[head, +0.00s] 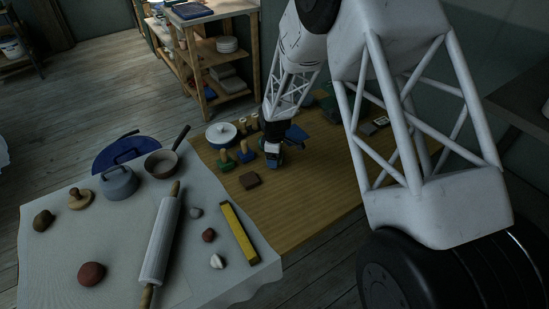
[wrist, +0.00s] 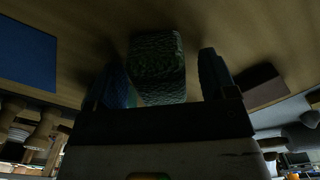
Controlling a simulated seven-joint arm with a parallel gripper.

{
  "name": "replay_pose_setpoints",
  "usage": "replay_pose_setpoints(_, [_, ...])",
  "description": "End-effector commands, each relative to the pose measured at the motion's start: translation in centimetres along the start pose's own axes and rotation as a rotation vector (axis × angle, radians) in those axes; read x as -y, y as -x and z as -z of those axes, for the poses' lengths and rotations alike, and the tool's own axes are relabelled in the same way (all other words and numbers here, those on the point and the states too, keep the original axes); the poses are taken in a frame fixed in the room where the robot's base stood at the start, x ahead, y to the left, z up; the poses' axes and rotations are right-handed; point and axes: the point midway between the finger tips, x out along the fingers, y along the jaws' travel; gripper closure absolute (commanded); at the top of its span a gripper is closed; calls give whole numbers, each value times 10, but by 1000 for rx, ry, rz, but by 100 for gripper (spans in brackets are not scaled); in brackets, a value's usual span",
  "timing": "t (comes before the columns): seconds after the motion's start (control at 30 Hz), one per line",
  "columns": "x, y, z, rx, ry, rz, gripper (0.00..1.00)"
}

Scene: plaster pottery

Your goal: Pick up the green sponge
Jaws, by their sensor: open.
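The green sponge (wrist: 157,65) is a dark green, rough-textured block lying on the wooden tabletop. In the wrist view it shows between and just beyond the two fingers of my gripper (wrist: 162,80), with a gap on the right side; whether it touches the left finger I cannot tell. My gripper is open. In the head view my gripper (head: 273,162) points down low over the table, and I cannot make out the sponge there; the gripper seems to hide it.
A blue flat piece (wrist: 25,50) lies left in the wrist view. The table (head: 310,195) is clear in front.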

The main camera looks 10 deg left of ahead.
Motion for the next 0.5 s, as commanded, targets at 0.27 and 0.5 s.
replay_pose_setpoints(0.27, [0,0,0,0,0,0,36])
replay_pose_setpoints(0.5, [0,0,0,0,0,0,73])
